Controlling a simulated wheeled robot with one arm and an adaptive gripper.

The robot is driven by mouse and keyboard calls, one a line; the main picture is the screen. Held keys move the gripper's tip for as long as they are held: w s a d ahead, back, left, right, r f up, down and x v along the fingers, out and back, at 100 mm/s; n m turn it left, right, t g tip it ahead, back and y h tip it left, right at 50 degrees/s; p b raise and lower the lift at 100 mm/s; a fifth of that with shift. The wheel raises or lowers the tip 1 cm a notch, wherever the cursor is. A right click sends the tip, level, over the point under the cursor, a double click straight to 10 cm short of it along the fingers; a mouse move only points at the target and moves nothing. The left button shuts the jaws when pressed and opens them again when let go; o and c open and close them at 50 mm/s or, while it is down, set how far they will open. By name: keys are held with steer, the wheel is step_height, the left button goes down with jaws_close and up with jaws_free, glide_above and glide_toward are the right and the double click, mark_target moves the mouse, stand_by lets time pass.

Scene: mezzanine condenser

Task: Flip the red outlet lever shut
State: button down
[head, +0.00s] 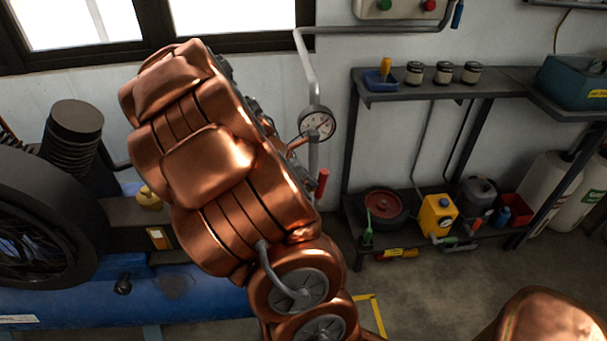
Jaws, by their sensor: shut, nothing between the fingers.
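The red outlet lever (322,183) shows just right of my copper arm, below a round pressure gauge (317,123) on a grey vertical pipe (308,72). The lever's handle stands nearly upright, leaning slightly, beside the pipe. Its lower end and the valve body are largely hidden by my arm. My arm's large copper links fill the middle of the head view and come close to the lever in the picture. I cannot tell whether they touch it. My gripper is not visible; the arm hides where it would be.
A blue tank (190,300) with a dark compressor wheel (40,235) stands at left. At right, a shelf (425,84) holds jars, and a lower shelf holds a yellow canister (438,215) and a red reel (385,208). Open floor (430,285) lies at lower right.

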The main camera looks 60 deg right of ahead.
mark_target(321, 177)
steer(key=shift+s+d+r+p, duration=0.25)
steer(key=shift+s+d+p, duration=0.55)
steer(key=shift+p, duration=0.4)
steer(key=shift+s+d+f+p, duration=0.2)
steer(key=shift+s+d+p, duration=0.15)
steer(key=shift+s+p, duration=0.25)
steer(key=shift+s, duration=0.1)
steer(key=v, duration=1.2)
steer(key=shift+f, duration=0.1)
steer(key=s+a+m+t+y, duration=0.1)
steer(key=s+a+m+y, duration=0.2)
steer(key=a, duration=1.3)
steer(key=s+a+m+t+y, duration=0.1)
steer(key=s+a+m, duration=0.5)
steer(key=a, duration=1.1)
steer(key=shift+s+r+m+t+y, duration=0.25)
steer(key=shift+s+m+t+y, duration=0.2)
steer(key=shift+y, duration=0.45)
